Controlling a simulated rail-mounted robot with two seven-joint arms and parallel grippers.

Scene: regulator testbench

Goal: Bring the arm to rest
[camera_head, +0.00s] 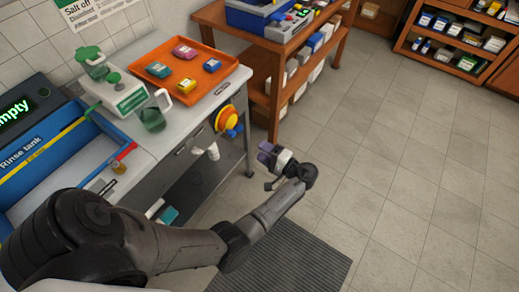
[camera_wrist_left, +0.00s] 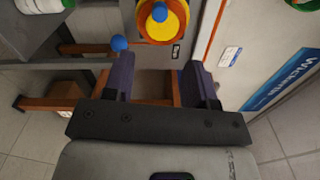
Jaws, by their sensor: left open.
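My left arm comes in from the lower left of the head view and reaches out over the floor, past the front of the grey bench (camera_head: 176,142). My left gripper (camera_head: 268,152) hangs in free air to the right of the bench. Its two purple fingers also show in the left wrist view (camera_wrist_left: 160,72). They stand apart with nothing held between them. A yellow and orange round part (camera_head: 227,118) with a blue knob is on the bench front, near the gripper; in the left wrist view it lies beyond the fingers (camera_wrist_left: 162,18). My right gripper is not in view.
An orange tray (camera_head: 207,91) with several small coloured packs lies on the bench. A green and white device (camera_head: 124,97) and a blue rinse tank (camera_head: 45,148) stand left. A wooden shelf (camera_head: 262,87) stands behind the gripper. The tiled floor at right is clear.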

